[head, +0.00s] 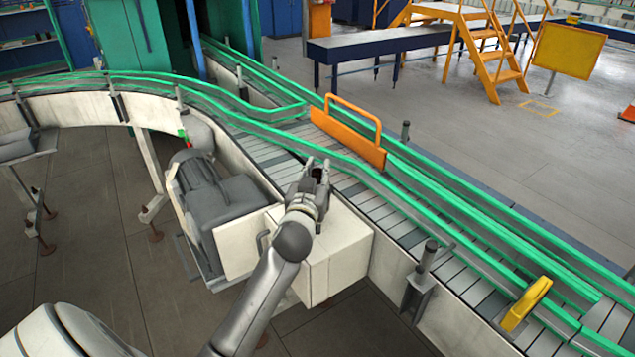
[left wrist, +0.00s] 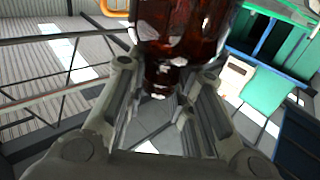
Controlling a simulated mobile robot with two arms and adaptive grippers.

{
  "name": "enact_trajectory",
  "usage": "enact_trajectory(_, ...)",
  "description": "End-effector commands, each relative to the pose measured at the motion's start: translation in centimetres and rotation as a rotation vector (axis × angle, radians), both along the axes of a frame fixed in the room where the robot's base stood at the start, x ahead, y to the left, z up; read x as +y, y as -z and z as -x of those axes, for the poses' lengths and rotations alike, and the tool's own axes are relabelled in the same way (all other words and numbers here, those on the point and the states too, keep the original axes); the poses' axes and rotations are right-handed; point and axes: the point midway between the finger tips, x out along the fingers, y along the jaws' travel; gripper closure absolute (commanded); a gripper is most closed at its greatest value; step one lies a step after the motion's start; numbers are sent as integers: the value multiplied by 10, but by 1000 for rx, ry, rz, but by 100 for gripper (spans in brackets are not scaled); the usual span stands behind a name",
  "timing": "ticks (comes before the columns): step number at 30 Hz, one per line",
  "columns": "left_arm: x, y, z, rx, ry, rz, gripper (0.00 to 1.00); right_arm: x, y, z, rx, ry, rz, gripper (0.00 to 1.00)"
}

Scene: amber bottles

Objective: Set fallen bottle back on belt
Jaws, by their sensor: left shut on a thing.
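My left gripper (head: 317,172) is over the near side of the conveyor belt (head: 262,152), close to the near green rail. It is shut on the amber bottle, of which a small dark part (head: 317,174) shows between the fingers. In the left wrist view the dark red-brown glass bottle (left wrist: 182,28) fills the top middle, its narrower part between the fingers (left wrist: 163,85). The far end of the bottle is cut off by the picture edge. I cannot tell from these views whether it stands upright or touches the belt. My right gripper is not in view.
Green rails (head: 430,210) line the belt. A pale box (head: 335,255) and grey motor (head: 215,195) are on the near side. The belt shows no other bottles.

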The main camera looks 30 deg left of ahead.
Motion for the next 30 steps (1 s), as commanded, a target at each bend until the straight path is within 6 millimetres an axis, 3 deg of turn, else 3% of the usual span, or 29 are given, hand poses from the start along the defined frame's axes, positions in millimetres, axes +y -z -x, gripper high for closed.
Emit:
enact_trajectory(6, 0, 28, -1, 4, 0, 1, 100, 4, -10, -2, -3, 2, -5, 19)
enact_trajectory(19, 1, 37, -1, 1, 1, 0, 100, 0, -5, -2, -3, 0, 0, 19)
enact_trajectory(20, 1, 36, -1, 1, 0, 0, 73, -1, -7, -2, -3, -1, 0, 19)
enact_trajectory(24, 1, 35, -1, 2, 0, 0, 56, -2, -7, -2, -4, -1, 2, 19)
enact_trajectory(30, 1, 35, -1, 2, 1, 0, 56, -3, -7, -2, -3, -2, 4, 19)
